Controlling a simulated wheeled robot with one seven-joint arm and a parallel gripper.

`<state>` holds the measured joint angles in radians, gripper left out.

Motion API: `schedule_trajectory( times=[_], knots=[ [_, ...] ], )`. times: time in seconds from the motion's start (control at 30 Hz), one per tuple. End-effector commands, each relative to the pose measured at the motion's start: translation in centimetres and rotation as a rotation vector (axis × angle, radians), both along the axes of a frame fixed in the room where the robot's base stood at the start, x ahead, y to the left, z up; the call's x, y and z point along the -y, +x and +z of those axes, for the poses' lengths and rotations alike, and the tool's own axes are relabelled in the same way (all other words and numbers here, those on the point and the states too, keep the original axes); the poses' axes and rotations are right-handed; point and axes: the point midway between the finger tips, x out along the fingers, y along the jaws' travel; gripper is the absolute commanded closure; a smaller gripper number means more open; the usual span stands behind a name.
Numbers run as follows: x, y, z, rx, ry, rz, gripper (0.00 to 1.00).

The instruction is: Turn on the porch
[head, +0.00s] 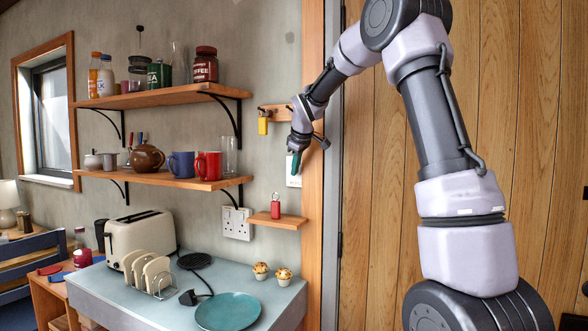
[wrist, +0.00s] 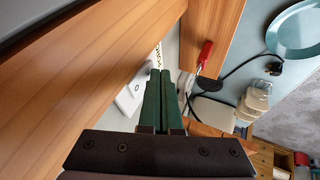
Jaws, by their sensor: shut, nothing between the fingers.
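A white switch plate (head: 291,181) is on the wall just left of the wooden door frame, partly hidden behind my gripper (head: 295,171). In the wrist view the switch plate (wrist: 131,97) lies left of my green fingers, with a small round mark on its face. A pale strip with dark lettering shows by the fingertips, too small to read. My gripper (wrist: 160,72) is shut and empty, its fingertips close to the plate. I cannot tell whether they touch it. The fingers hide part of the plate.
A hook rail (head: 275,111) with a yellow tag (head: 263,124) is above. Left are laden shelves, a socket (head: 237,223), a toaster (head: 140,236) and a teal plate (head: 228,311).

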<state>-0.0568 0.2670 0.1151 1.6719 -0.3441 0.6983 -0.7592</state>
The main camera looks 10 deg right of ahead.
Motion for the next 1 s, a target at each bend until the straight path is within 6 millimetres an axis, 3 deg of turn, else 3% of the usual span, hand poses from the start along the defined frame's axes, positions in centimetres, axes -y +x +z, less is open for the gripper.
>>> schedule_trajectory(
  times=[0.53,1.0],
  knots=[
    [0.3,0.4,-0.2,0.0,0.0,0.0,1.0],
    [0.3,0.4,1.5,0.004,0.0,0.0,1.0]
  ],
)
